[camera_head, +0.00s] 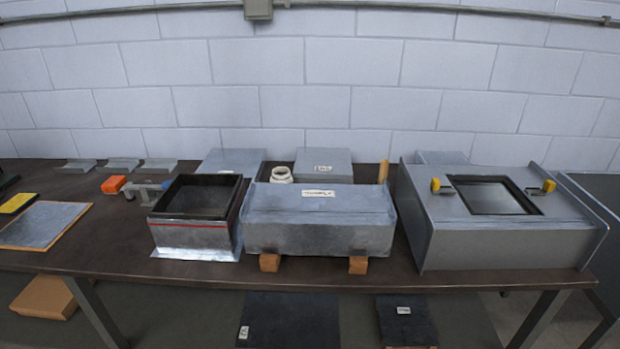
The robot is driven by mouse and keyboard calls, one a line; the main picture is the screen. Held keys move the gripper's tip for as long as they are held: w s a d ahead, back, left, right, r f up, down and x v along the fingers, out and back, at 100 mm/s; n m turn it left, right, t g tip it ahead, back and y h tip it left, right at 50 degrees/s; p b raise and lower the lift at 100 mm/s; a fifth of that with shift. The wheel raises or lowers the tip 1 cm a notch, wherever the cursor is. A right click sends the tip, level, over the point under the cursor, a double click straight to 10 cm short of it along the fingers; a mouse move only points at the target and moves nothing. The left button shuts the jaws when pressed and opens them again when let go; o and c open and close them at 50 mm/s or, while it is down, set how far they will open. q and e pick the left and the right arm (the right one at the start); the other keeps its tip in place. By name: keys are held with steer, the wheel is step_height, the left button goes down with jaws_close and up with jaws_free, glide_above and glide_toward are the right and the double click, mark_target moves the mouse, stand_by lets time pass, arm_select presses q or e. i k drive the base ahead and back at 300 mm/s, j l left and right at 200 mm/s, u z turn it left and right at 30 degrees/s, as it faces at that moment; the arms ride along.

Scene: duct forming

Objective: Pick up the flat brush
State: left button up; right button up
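An upright tan, wood-coloured piece (383,171) stands up behind the right end of a grey sheet-metal box. It may be the handle of the flat brush; its lower part is hidden by the box, so I cannot tell for sure. No bristles show anywhere. Neither of my grippers is in view.
On the dark table (95,240) stand the grey metal box (320,230) on wooden blocks, an open duct piece (190,238) and a large grey housing (500,240). A white roll (281,175), an orange item (113,184) and a framed sheet (42,225) also lie there. The front left is clear.

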mark_target(385, 164)
steer(key=i+l+u, duration=0.25)
steer(key=i, duration=0.3)
steer(key=i+l+u, duration=0.2)
steer(key=i+l, duration=0.15)
steer(key=i, duration=0.15)
